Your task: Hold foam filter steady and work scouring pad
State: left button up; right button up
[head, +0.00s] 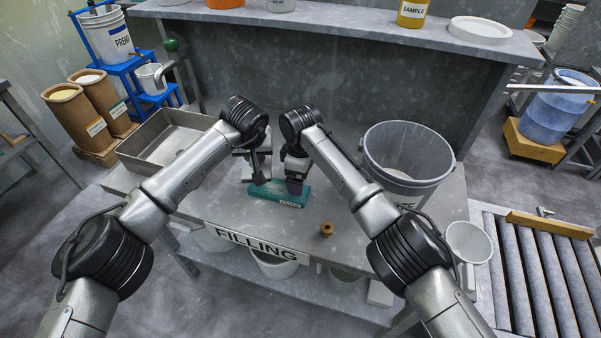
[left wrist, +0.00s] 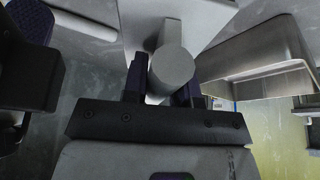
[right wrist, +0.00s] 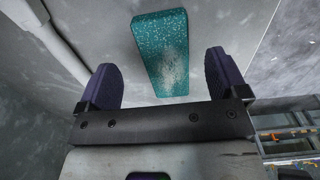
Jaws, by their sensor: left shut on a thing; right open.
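The foam filter (head: 283,197) is a teal block with a FILTER label, lying flat on the grey bench. In the right wrist view the foam filter (right wrist: 160,50) is speckled, with a pale scuffed patch. My right gripper (head: 295,188) is open above it; its fingers (right wrist: 165,80) stand apart with nothing between them. My left gripper (head: 257,181) is at the filter's left end. In the left wrist view it is shut on a grey round-ended handle (left wrist: 172,70). I cannot tell whether this handle belongs to the scouring pad; no pad face shows clearly.
A metal tray (head: 130,148) stands left on the bench and a large grey pail (head: 410,165) right. A small brass piece (head: 326,229) lies near the front edge, above the FILLING sign (head: 255,245). A raised shelf (head: 340,30) runs behind. The front middle is mostly clear.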

jog(key=shift+f, duration=3.7)
jog(key=c, duration=1)
jog(key=shift+c, duration=0.2)
jog(key=o, duration=1.2)
jog(key=c, duration=1.2)
